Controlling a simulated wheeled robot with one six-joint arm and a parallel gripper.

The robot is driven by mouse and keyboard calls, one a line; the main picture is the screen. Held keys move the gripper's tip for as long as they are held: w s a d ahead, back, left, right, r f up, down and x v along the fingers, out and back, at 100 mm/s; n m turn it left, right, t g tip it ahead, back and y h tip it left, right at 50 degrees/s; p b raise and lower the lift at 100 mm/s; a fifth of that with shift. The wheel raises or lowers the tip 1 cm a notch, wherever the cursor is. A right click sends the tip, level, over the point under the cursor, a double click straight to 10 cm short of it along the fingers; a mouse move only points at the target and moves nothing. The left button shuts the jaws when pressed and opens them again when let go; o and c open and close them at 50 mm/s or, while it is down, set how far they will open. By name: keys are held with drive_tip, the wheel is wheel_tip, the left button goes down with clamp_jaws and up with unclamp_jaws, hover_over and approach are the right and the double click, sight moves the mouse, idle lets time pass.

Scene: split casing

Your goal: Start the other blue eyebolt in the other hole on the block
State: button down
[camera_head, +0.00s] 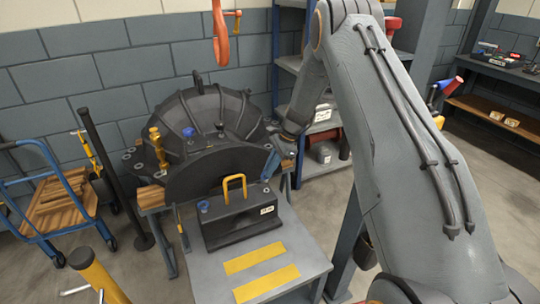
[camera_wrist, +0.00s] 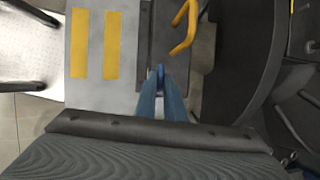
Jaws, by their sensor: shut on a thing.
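The dark block (camera_head: 240,220) with a yellow handle (camera_head: 234,184) stands on the grey table. One blue eyebolt (camera_head: 203,206) sits upright at its left end. My gripper (camera_head: 269,170) points down over the block's right end, its blue fingers close together. In the wrist view, my gripper (camera_wrist: 161,88) is shut on the other blue eyebolt (camera_wrist: 160,70), of which only a small part shows between the fingertips. The block (camera_wrist: 148,35) lies right below it there, with the handle (camera_wrist: 186,28) beside. The right hole is hidden, and I cannot tell whether the eyebolt touches it.
The large dark ribbed casing (camera_head: 215,110) stands close behind the block, with a yellow eyebolt (camera_head: 155,140) at its left. The table (camera_head: 215,285) has two yellow strips and free room in front. A blue cart (camera_head: 50,215) is at left, and an orange hook (camera_head: 220,35) hangs above.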

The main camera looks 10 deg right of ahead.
drive_tip(key=w+d+m+t+h, duration=0.1)
drive_tip(key=w+m+t, duration=0.1)
drive_tip(key=w+m, duration=0.4)
drive_tip(key=shift+d+f+b, duration=0.15)
drive_tip(key=shift+f+b, duration=0.9)
drive_tip(key=shift+f, duration=3.25)
